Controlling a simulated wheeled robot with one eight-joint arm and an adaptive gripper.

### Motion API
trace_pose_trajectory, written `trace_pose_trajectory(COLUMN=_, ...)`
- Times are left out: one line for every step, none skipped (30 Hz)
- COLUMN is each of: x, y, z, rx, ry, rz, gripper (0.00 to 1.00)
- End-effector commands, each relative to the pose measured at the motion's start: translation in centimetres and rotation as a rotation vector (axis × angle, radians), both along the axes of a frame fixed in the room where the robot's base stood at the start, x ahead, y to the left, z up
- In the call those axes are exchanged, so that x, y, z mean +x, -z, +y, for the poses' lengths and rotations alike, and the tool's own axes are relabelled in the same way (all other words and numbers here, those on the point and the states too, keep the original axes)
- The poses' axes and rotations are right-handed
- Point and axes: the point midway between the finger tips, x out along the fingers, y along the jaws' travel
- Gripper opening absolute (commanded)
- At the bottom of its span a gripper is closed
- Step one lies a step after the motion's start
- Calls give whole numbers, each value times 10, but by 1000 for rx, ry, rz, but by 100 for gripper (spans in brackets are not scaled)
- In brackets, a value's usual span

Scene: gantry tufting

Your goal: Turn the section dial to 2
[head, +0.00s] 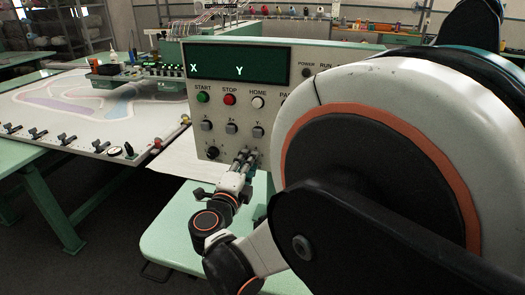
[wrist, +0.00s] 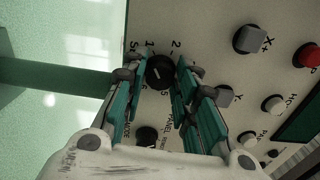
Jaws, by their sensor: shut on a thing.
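The section dial (wrist: 160,72) is a round black knob with a pale line on its face. The figures 1 and 2 are printed beside it in the wrist view; which one the line meets I cannot tell. My gripper (wrist: 157,76) is shut on the dial, with one green-sided finger on each side of it. In the head view my gripper (head: 247,158) is against the lower part of the control panel (head: 276,112) and hides the dial there.
Another black knob (wrist: 148,137) is close by on the panel, and one more (head: 212,152) is left of my gripper. Grey jog buttons (head: 232,128) and the red STOP button (head: 229,99) are above. A pale green table (head: 165,235) is below.

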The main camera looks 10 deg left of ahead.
Motion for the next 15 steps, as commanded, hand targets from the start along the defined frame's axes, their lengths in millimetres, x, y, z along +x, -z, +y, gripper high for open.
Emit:
trace_pose_trajectory(x=0, y=1, z=0, rx=20, ry=0, rz=-1, gripper=3)
trace_pose_trajectory(x=0, y=1, z=0, rx=36, ry=0, rz=-2, gripper=3)
trace_pose_trajectory(x=0, y=1, z=0, rx=60, ry=0, rz=-4, gripper=3)
trace_pose_trajectory(x=0, y=1, z=0, rx=79, ry=1, rz=-5, gripper=3)
trace_pose_trajectory(x=0, y=1, z=0, rx=100, ry=1, rz=-7, gripper=3)
trace_pose_trajectory(x=0, y=1, z=0, rx=131, ry=1, rz=-9, gripper=3)
trace_pose_trajectory(x=0, y=1, z=0, rx=155, ry=1, rz=-11, gripper=3)
trace_pose_trajectory(x=0, y=1, z=0, rx=179, ry=1, rz=-13, gripper=3)
trace_pose_trajectory(x=0, y=1, z=0, rx=214, ry=1, rz=-16, gripper=3)
trace_pose_trajectory(x=0, y=1, z=0, rx=240, ry=1, rz=-18, gripper=3)
trace_pose_trajectory(x=0, y=1, z=0, rx=267, ry=1, rz=-20, gripper=3)
trace_pose_trajectory(x=0, y=1, z=0, rx=304, ry=1, rz=-23, gripper=3)
trace_pose_trajectory(x=0, y=1, z=0, rx=332, ry=1, rz=-25, gripper=3)
trace_pose_trajectory(x=0, y=1, z=0, rx=359, ry=1, rz=-27, gripper=3)
trace_pose_trajectory(x=0, y=1, z=0, rx=395, ry=1, rz=-30, gripper=3)
